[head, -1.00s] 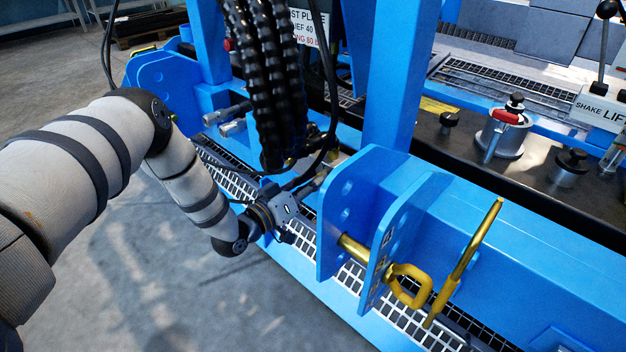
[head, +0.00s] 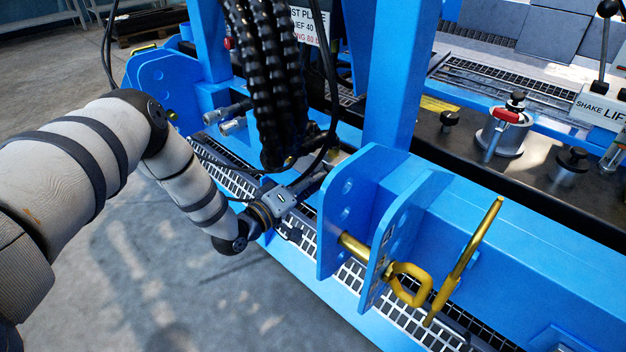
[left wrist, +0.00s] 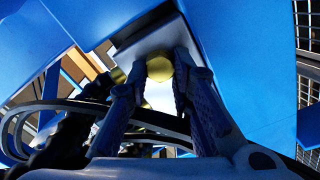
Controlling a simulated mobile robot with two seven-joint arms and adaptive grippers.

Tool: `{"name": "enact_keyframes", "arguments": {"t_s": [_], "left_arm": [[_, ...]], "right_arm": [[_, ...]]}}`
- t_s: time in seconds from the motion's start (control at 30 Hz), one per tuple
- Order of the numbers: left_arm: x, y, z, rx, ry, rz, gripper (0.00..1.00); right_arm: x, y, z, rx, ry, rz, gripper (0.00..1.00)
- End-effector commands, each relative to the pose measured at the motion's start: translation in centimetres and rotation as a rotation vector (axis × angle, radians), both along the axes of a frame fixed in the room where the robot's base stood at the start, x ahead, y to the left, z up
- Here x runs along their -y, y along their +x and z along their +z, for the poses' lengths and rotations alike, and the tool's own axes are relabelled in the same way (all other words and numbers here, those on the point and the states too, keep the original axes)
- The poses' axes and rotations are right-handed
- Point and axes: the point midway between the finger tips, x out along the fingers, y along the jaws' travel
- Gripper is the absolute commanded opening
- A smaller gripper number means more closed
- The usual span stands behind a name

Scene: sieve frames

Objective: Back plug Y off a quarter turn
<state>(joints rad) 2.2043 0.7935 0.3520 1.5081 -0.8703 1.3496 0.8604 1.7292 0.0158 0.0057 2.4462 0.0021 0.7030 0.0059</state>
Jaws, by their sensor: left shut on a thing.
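My left gripper (head: 312,183) reaches in low under the black hoses, by the blue frame. In the left wrist view its two fingers (left wrist: 160,72) stand on either side of a round brass-coloured plug end (left wrist: 160,66) and are shut on it. The plug end sits against a pale block (left wrist: 147,40) under the blue steel. I cannot read any letter on it, so I cannot tell whether it is plug Y. In the head view the plug is not clearly visible. My right gripper is not in view.
Thick black hoses (head: 278,85) hang just above my left gripper. A blue bracket (head: 345,205) with a yellow pin (head: 408,285) stands to its right. Metal couplings (head: 232,125) stick out to its left. A grating (head: 225,180) runs below; open floor lies in front.

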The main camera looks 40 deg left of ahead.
Motion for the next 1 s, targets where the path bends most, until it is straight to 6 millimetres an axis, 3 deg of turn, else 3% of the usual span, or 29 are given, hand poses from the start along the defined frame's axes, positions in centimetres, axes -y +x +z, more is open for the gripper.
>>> {"name": "enact_keyframes", "arguments": {"t_s": [0.37, 0.4, 0.47, 0.77, 0.87, 1.0], "left_arm": [[0.2, -0.2, -0.3, -0.009, -0.002, -0.007, 0.0], [0.2, -0.2, -0.3, -0.009, -0.002, -0.007, 0.3], [0.2, -0.2, -0.3, -0.008, -0.002, -0.005, 0.41], [0.1, -0.2, -0.1, -0.004, -0.002, -0.002, 0.41], [-0.1, -1.6, -0.2, -0.005, -0.002, -0.001, 0.41], [-0.4, -5.4, -0.2, -0.007, -0.005, 0.0, 0.41]], "right_arm": [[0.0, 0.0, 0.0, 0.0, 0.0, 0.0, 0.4], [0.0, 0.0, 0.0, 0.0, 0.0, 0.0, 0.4], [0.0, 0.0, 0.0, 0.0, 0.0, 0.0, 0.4], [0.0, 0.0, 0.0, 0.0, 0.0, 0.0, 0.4], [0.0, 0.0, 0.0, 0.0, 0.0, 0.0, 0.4], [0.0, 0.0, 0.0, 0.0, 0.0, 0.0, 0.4]]}}
